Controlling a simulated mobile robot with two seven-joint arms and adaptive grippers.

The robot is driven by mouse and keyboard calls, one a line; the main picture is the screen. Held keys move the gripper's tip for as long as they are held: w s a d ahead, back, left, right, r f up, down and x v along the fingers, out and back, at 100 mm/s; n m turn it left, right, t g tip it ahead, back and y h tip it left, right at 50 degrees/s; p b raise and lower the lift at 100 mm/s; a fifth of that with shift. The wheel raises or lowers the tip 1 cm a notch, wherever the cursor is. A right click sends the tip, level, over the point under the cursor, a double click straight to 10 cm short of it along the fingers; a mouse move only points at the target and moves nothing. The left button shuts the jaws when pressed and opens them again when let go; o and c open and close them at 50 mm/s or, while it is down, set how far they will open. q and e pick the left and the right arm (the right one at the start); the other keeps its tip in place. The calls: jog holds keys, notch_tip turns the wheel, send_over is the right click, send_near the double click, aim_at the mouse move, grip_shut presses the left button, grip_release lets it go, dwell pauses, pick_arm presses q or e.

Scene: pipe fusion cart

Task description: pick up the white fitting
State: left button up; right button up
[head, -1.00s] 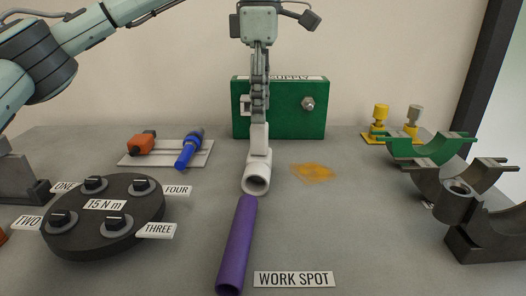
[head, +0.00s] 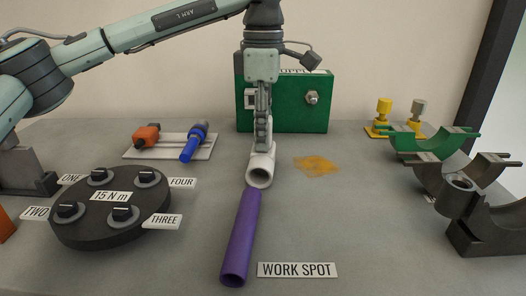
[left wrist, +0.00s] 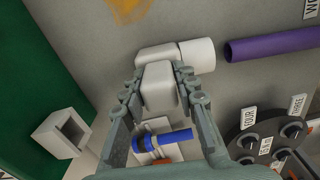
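The white fitting (head: 261,170) stands on the grey table, with a round open end facing the front and an upright stem. My left gripper (head: 262,138) points straight down over the stem. In the left wrist view, the left gripper (left wrist: 160,82) has one finger on each side of the white fitting (left wrist: 159,88). The fingers look apart, with narrow gaps beside the stem; contact is hard to make out. The purple pipe (head: 241,235) lies just in front of the fitting, close to its round end. My right gripper is not in view.
A black dial disc (head: 110,215) sits at left. A tray (head: 135,153) holds orange and blue tools behind it. A green box (head: 300,105) stands behind the fitting. Clamp saddles (head: 470,190) stand at right. An orange patch (head: 317,165) marks the table beside the fitting.

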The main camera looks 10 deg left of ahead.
pick_arm(q)
grip_shut()
jog(key=shift+r, duration=0.1)
